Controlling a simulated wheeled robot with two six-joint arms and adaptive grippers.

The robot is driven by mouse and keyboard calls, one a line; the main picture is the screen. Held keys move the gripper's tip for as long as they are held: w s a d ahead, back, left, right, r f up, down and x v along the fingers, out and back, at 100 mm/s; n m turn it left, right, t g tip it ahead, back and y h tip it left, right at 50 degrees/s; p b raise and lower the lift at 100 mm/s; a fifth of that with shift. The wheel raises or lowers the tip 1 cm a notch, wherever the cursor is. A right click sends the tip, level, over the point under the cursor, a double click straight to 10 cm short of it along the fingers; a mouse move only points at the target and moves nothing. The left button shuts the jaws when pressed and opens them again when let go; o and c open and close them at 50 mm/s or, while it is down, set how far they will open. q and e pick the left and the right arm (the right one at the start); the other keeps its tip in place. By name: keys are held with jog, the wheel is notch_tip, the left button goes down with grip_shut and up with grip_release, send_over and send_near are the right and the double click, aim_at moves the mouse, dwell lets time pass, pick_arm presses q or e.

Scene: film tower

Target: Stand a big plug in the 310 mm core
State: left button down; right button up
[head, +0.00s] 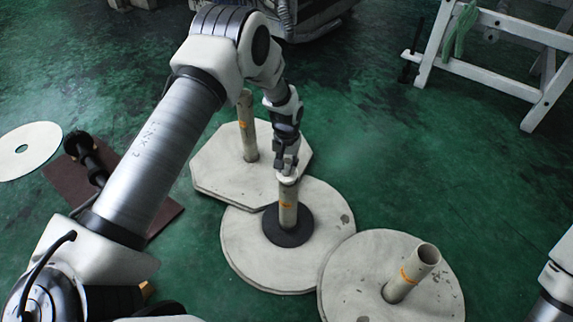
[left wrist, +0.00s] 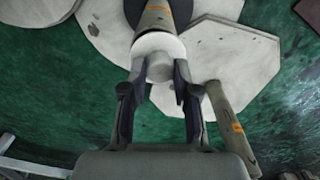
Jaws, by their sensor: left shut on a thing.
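My left gripper (head: 287,166) is shut on a white plug (head: 288,179) at the top of the middle core (head: 288,207). In the left wrist view the fingers (left wrist: 160,74) grip the knob of the plug (left wrist: 160,46), and its wide white flange faces the top end of the core (left wrist: 155,17). The flange covers the core's mouth, so I cannot tell how deep the plug sits. The core is grey-beige with an orange mark and stands upright through a dark ring (head: 272,232) on a round pale base (head: 245,255). My right gripper is not in view.
Another core (head: 247,130) stands on an octagonal base (head: 215,177) behind. An open core (head: 411,273) stands on a round base (head: 440,300) at front right. A white disc (head: 45,140) and brown mat (head: 165,208) lie left. A white trestle (head: 480,80) stands back right.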

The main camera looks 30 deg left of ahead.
pick_arm(q)
jog(key=shift+f, duration=0.45)
jog(key=c, duration=0.8)
grip_release()
notch_tip(320, 180, up, 12)
